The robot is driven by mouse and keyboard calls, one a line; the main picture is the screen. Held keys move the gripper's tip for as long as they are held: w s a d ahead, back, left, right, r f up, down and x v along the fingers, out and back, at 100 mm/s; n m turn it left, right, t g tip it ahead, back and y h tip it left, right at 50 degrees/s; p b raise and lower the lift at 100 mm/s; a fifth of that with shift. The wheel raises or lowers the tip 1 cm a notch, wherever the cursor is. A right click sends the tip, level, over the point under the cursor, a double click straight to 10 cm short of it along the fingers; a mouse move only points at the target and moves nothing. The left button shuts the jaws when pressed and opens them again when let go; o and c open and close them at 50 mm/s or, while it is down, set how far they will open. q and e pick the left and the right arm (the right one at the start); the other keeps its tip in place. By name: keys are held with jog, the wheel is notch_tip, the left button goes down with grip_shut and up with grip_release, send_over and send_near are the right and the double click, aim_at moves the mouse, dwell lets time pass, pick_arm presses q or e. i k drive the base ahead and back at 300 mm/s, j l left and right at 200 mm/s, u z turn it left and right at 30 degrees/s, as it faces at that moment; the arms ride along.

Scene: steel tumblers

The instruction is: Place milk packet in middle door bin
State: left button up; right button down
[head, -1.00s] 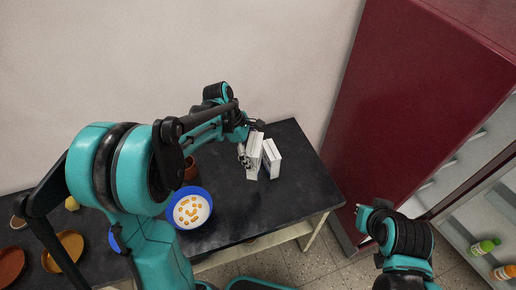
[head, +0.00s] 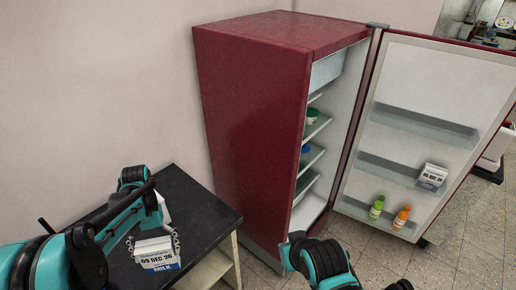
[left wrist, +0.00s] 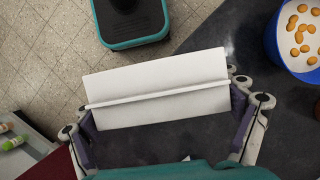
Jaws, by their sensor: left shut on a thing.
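A white milk packet (head: 157,254), printed with a date and the word MILK, is between the fingers of my left gripper (head: 153,242). The gripper is shut on it near the table's front edge. In the left wrist view the packet (left wrist: 158,82) spans between both fingers, its white ridged end facing the camera. Another white packet (head: 163,209) is partly hidden behind my left arm. The fridge door stands open, and its middle bin (head: 385,167) has a white printed carton (head: 432,177) at its right end. My right gripper is out of view; only part of that arm shows.
The red fridge (head: 255,125) stands beyond the black table (head: 190,190). A green bottle (head: 376,208) and an orange bottle (head: 401,217) are in the lower door bin. The middle bin's left part is clear. A blue-rimmed bowl (left wrist: 275,45) is on the table.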

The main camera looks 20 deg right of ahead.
aim_at(385, 173)
jog(key=l, duration=3.4)
jog(key=i+l, duration=0.1)
jog(key=l, duration=0.3)
jog(key=i+l, duration=0.1)
jog(key=l, duration=0.75)
jog(key=i+l, duration=0.15)
jog(key=l, duration=0.25)
jog(key=i+l, duration=0.1)
jog(key=l, duration=0.35)
jog(key=i, duration=0.1)
